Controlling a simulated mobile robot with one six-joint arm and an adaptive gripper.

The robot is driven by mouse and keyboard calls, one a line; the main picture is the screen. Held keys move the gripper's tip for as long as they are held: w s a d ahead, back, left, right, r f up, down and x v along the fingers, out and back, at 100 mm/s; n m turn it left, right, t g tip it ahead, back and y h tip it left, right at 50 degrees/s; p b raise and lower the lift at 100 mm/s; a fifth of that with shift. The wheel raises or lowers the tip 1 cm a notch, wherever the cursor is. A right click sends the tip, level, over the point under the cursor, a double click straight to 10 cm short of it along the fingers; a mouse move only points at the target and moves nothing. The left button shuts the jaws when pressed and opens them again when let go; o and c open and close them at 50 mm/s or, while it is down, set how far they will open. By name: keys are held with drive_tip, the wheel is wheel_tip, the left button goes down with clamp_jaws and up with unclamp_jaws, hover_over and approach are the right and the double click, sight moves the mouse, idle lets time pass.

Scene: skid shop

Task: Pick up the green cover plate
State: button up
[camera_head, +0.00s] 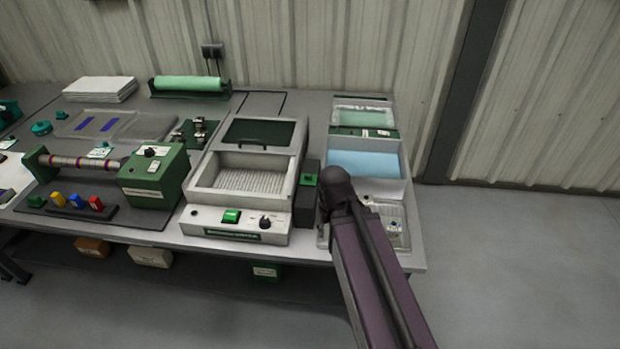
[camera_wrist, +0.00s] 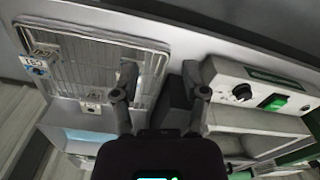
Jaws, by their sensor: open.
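No plate stands out clearly as the green cover plate. A dark green panel with a handle (camera_head: 260,132) sits at the back of the pale machine, and a small green square (camera_head: 308,179) lies on a dark block beside it. I cannot tell whether either is the plate. My gripper (camera_wrist: 160,80) is open in the wrist view, its fingers apart with nothing seen between them but the dark block behind. In the head view my arm hides the gripper and part of the right side of the bench.
The pale machine (camera_head: 240,224) has a green switch and a dark knob. A wire-grid tray (camera_wrist: 85,58) with tags lies left of my fingers in the wrist view. A blue-lined tray (camera_head: 385,165) stands at the bench's right end. Open floor (camera_head: 520,250) lies to the right.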

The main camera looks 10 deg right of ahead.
drive_tip(key=shift+o, duration=1.4)
drive_tip(key=shift+w, duration=0.15)
wheel_tip(320, 180, up, 9)
drive_tip(key=m+p, duration=0.4)
drive_tip(key=p, duration=0.5)
hover_over(308, 175)
drive_tip(key=shift+d, duration=0.3)
wheel_tip(308, 175, down, 8)
drive_tip(key=b, duration=0.7)
drive_tip(key=shift+r+b, duration=0.2)
drive_tip(key=shift+b, duration=0.1)
drive_tip(key=shift+f+b, duration=0.45)
drive_tip(key=shift+f, duration=0.1)
drive_tip(key=shift+a+f+b, duration=0.2)
drive_tip(key=shift+f+b, duration=2.3)
drive_tip(key=shift+b, duration=0.1)
